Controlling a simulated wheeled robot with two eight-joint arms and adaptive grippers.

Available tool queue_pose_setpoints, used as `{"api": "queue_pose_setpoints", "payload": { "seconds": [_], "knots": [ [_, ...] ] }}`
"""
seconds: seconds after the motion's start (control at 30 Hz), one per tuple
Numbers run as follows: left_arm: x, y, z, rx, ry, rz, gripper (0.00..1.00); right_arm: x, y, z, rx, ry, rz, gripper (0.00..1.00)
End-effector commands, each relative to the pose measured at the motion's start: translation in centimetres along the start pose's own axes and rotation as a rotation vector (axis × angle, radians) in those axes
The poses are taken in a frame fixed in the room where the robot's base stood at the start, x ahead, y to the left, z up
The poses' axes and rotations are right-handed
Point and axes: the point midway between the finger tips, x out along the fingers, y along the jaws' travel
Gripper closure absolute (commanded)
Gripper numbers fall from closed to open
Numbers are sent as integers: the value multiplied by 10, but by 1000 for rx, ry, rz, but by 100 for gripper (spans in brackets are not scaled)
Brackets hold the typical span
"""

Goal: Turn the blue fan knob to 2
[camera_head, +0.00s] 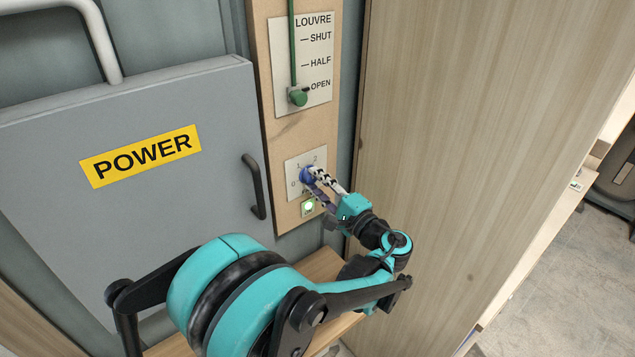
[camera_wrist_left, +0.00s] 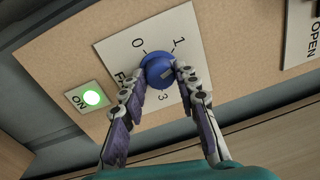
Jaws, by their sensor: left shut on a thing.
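The blue fan knob (camera_head: 306,175) sits on a white number plate (camera_head: 293,163) low on the wooden strip. In the left wrist view the knob (camera_wrist_left: 156,68) shows a small grey mark on its face; I cannot tell exactly which number it points to. There 0, 1 and 3 are readable on the plate (camera_wrist_left: 120,50), and the 2 is hidden behind a finger. My left gripper (camera_head: 314,177) is shut on the knob, with one fingertip on each side of it, as the left wrist view also shows (camera_wrist_left: 160,80). My right gripper is not in view.
A lit green ON button (camera_head: 308,207) is just below the knob. Above is the louvre plate (camera_head: 318,75) with a green slider knob (camera_head: 298,96) beside OPEN. A grey POWER door (camera_head: 80,220) with a black handle (camera_head: 254,187) is left, a wooden panel (camera_head: 480,130) right.

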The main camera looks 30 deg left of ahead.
Motion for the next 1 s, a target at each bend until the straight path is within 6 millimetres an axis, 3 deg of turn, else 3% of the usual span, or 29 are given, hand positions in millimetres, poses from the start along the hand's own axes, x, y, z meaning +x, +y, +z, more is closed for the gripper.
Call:
{"api": "queue_pose_setpoints", "payload": {
  "seconds": [0.6,1.0],
  "knots": [
    [0,-1,1,573,41,-7,98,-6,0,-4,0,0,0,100],
    [0,-1,1,828,58,-9,98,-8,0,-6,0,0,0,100]
  ]
}}
